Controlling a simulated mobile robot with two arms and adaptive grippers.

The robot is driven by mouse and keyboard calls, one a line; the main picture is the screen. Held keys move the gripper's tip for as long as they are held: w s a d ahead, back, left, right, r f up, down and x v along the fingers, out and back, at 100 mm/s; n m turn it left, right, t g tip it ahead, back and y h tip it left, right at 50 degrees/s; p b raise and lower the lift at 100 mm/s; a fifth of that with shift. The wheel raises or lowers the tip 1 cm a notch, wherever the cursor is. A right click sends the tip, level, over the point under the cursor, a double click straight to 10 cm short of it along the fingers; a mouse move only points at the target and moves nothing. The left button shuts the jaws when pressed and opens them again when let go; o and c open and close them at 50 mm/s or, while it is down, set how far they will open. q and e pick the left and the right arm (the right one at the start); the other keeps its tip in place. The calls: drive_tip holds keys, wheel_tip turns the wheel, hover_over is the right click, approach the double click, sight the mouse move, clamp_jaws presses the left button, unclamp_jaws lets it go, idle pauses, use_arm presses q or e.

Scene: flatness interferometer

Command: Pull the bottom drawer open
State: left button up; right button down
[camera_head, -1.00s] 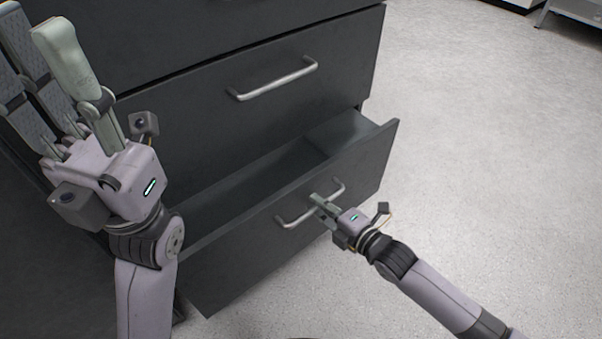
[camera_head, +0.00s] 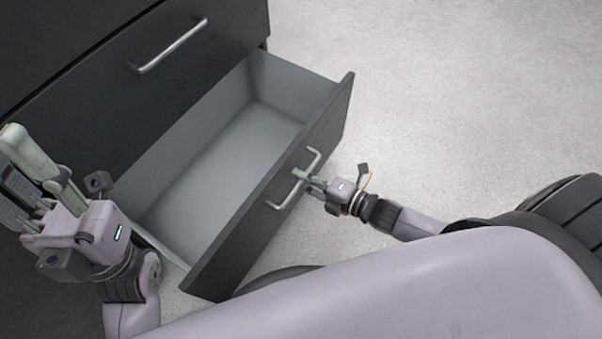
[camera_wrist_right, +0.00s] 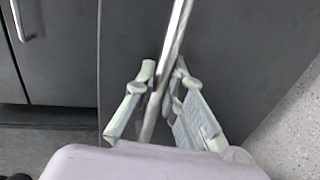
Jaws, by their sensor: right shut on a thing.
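The bottom drawer (camera_head: 270,215) of the dark grey cabinet stands well open, and its light grey inside is empty. Its silver bar handle (camera_head: 287,199) is on the front panel. My right gripper (camera_head: 302,178) is shut on the middle of this handle. In the right wrist view the handle (camera_wrist_right: 176,45) runs between the two pale fingers (camera_wrist_right: 162,88). My left gripper is at the left edge, raised beside the cabinet and away from the drawer; its fingers are partly cut off by the picture edge.
The drawer above (camera_head: 190,75) is closed, with its own silver handle (camera_head: 172,46). Pale speckled floor (camera_head: 430,90) lies clear to the right. My own body covers the lower right of the head view.

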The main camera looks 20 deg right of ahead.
drive_tip(key=c, duration=1.7)
unclamp_jaws()
drive_tip(key=shift+o, duration=0.2)
drive_tip(key=v, duration=1.2)
drive_tip(key=shift+f, duration=0.1)
